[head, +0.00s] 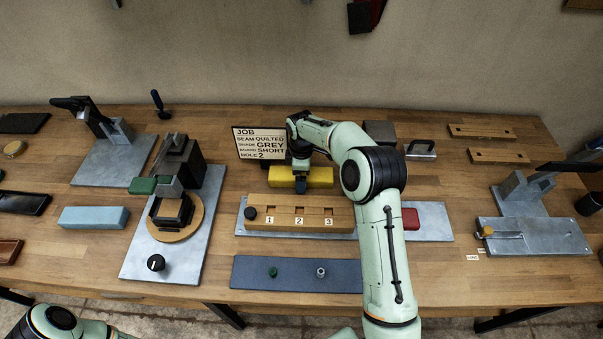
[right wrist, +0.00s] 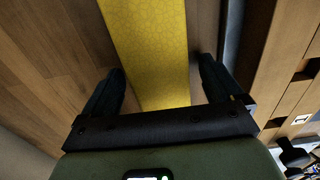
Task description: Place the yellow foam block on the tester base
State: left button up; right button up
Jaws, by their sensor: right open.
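The yellow foam block (head: 318,177) lies on the table behind the wooden strip numbered 1, 2, 3. My right gripper (head: 301,184) is over it, pointing down. In the right wrist view the block (right wrist: 150,45) runs between the two fingers of my open right gripper (right wrist: 160,85), with a gap on each side. Which fixture is the tester base is not labelled; one candidate is the grey plate (head: 190,258) with a black knob, a round wooden disc and a black press. My left gripper is out of view; part of my left arm shows at the bottom left.
The numbered wooden strip (head: 285,212) stands close in front of the block. A job sign (head: 259,144) stands close behind it. A blue block (head: 94,218), a green block (head: 143,186) and a red block (head: 411,218) are nearby. Another metal fixture (head: 530,235) stands at the right.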

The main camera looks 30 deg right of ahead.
notch_tip(320, 180, up, 12)
jog(key=shift+r+p, duration=0.15)
jog(key=shift+p, duration=0.5)
jog(key=f+m+y, duration=0.1)
jog(key=f+m, duration=0.1)
jog(key=m, duration=1)
jog(key=f+m+t+y, duration=0.1)
jog(key=m, duration=1.1)
jog(key=d+f+m+t+y, duration=0.1)
jog(key=f+m+y, duration=0.1)
jog(key=m, duration=1)
jog(key=shift+s+f, duration=0.35)
jog(key=shift+w+a+f, duration=0.2)
jog(key=shift+f, duration=0.25)
jog(key=x, duration=0.5)
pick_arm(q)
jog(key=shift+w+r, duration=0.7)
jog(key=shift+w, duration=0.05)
pick_arm(e)
jog(key=shift+w, duration=0.1)
